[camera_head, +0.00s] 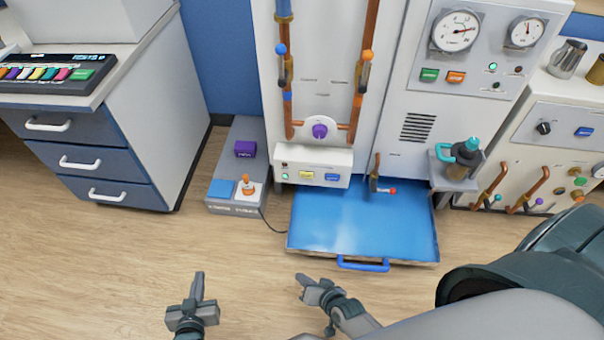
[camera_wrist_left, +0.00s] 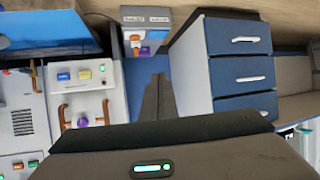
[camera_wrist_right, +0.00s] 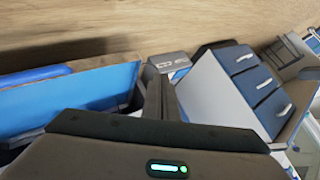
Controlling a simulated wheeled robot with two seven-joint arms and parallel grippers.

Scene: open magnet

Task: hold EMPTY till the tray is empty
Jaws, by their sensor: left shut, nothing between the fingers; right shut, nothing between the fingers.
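A wide tray (camera_head: 413,258) with a blue handle (camera_head: 362,264) sticks out low from the machine. Its inside looks glossy blue, and I cannot tell if that is liquid. Above it, a white panel (camera_head: 318,163) carries a yellow button (camera_head: 306,174) and a blue button (camera_head: 332,177). The left wrist view also shows the yellow button (camera_wrist_left: 85,74) and the blue button (camera_wrist_left: 63,76). Their lettering is too small to tell which reads EMPTY. My left gripper (camera_head: 199,276) is shut and empty over the floor, left of the tray. My right gripper (camera_head: 302,280) is shut and empty, in front of the tray's left corner.
A grey floor box (camera_head: 223,210) with a purple block, a blue pad and an orange knob stands left of the tray. A drawer cabinet (camera_head: 150,115) is further left. A teal-handled jug (camera_head: 462,160) stands right. Floor in front is clear.

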